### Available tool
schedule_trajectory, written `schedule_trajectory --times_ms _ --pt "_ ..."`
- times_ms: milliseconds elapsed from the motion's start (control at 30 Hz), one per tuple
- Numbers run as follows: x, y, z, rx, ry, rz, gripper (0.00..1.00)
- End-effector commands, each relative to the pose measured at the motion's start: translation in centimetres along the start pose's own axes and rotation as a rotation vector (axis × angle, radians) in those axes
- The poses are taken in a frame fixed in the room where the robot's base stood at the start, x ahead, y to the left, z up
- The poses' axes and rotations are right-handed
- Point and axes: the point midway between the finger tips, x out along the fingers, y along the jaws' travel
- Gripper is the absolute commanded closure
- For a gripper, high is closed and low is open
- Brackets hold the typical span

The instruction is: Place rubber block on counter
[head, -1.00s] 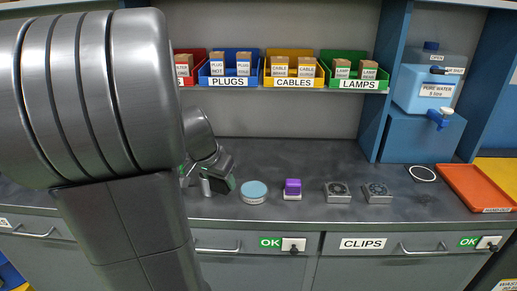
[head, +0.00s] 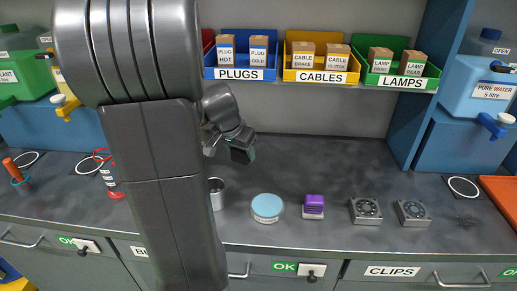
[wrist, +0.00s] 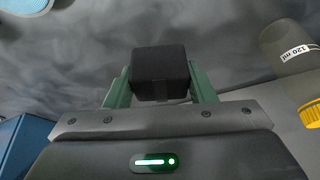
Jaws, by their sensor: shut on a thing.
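The rubber block is a black cube (wrist: 160,72), held between the green fingers of my gripper (wrist: 160,88) in the wrist view. In the head view my gripper (head: 240,147) hangs over the back part of the dark grey counter (head: 320,165), behind the blue-topped round tin. The block shows there as a small dark shape (head: 242,155) at the gripper's end. It seems clear of the counter, but I cannot tell the exact height. My arm hides part of the counter's left side.
A blue-topped tin (head: 267,207), a purple item (head: 314,204) and two square fan-like parts (head: 365,210) line the front of the counter. A metal cup (head: 216,192) stands by my arm. Bins (head: 320,75) sit on a shelf above. The counter's back middle is clear.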

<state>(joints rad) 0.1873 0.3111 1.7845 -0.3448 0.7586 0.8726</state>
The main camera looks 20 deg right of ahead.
Motion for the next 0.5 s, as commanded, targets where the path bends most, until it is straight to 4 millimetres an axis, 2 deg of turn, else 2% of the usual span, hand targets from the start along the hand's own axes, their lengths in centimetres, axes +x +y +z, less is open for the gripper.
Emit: schedule_trajectory --times_ms 200,500 --pt "3.3 0.0 -2.9 0.002 -0.002 0.002 0.75" --pt "5.3 0.0 -4.5 0.0 -0.001 0.0 0.75"
